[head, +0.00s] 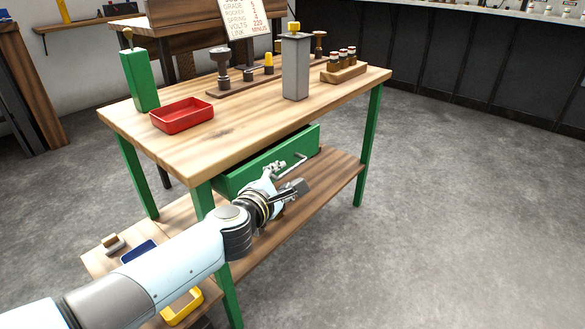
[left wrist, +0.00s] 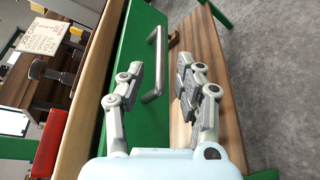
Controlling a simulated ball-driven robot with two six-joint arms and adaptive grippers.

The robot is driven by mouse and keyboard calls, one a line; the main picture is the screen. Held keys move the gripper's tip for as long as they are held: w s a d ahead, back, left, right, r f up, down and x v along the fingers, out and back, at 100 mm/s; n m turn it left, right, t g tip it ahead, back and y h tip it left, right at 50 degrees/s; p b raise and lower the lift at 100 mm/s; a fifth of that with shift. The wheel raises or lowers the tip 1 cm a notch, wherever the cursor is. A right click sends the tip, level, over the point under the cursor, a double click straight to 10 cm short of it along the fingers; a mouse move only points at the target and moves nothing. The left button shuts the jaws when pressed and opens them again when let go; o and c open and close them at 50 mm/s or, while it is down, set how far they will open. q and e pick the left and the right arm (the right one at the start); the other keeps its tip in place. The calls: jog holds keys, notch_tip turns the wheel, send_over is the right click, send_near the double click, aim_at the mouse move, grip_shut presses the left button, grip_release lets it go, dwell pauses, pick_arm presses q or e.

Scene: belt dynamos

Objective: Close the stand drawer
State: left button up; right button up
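The stand drawer (head: 306,143) is green and sits under the wooden top of a green-legged stand. Its front stands out a little past the tabletop edge, so it is partly open. Its grey bar handle (head: 297,163) is on the front, and it also shows in the left wrist view (left wrist: 156,62). My left gripper (head: 288,177) is open in front of the drawer. In the left wrist view its fingers (left wrist: 160,75) are apart, with the handle showing between them; I cannot tell whether they touch it. My right gripper is not in view.
On the tabletop (head: 240,141) are a red tray (head: 182,115), a green block (head: 139,79), a grey column (head: 296,68) and a rack of small bottles (head: 343,65). A lower shelf (head: 335,172) holds a blue tray (head: 138,252) and a yellow tray (head: 183,306). The floor at right is clear.

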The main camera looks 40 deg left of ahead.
aim_at(290, 170)
pick_arm(q)
jog(key=b+x, duration=0.1)
jog(key=x, duration=0.4)
jog(key=shift+f, duration=0.1)
jog(key=shift+w+a, duration=0.1)
jog(key=shift+w, duration=0.5)
grip_shut()
